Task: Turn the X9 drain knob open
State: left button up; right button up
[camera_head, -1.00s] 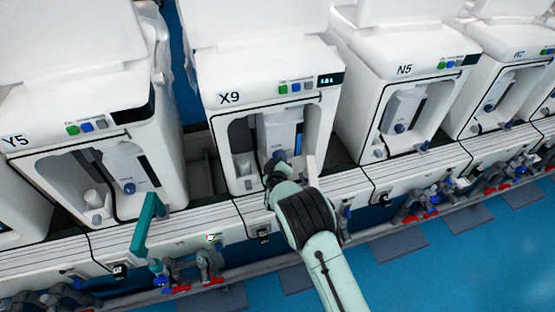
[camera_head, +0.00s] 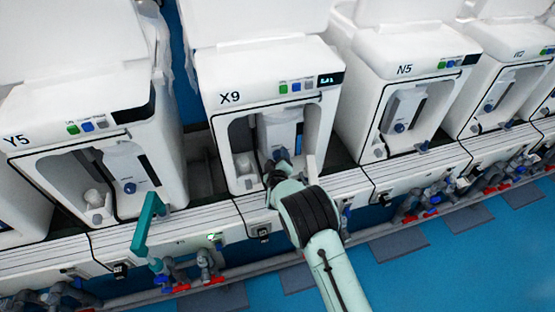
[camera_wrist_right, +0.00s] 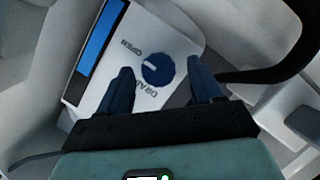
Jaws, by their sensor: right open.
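The X9 unit (camera_head: 262,97) is the white machine in the middle of the head view. Its blue drain knob (camera_wrist_right: 157,69) shows in the right wrist view on a white panel marked OPEN and DRAIN. A white pointer mark on the knob faces the OPEN side. My right gripper (camera_head: 281,158) reaches into the X9 recess in the head view. In the right wrist view its two dark fingers (camera_wrist_right: 160,82) are open, one on each side of the knob's lower part. I cannot tell whether they touch it. My left gripper is not in view.
Unit Y5 (camera_head: 75,130) stands to the left and unit N5 (camera_head: 405,75) to the right. A teal upright part (camera_head: 147,225) rises in front of Y5. Pipes with red and blue valves (camera_head: 185,270) run along the front.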

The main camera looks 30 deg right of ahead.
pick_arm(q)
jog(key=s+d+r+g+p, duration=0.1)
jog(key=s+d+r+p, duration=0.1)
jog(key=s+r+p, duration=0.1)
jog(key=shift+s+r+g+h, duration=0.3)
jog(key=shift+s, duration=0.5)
pick_arm(e)
jog(key=v, duration=1.3)
jog(key=shift+s, duration=0.2)
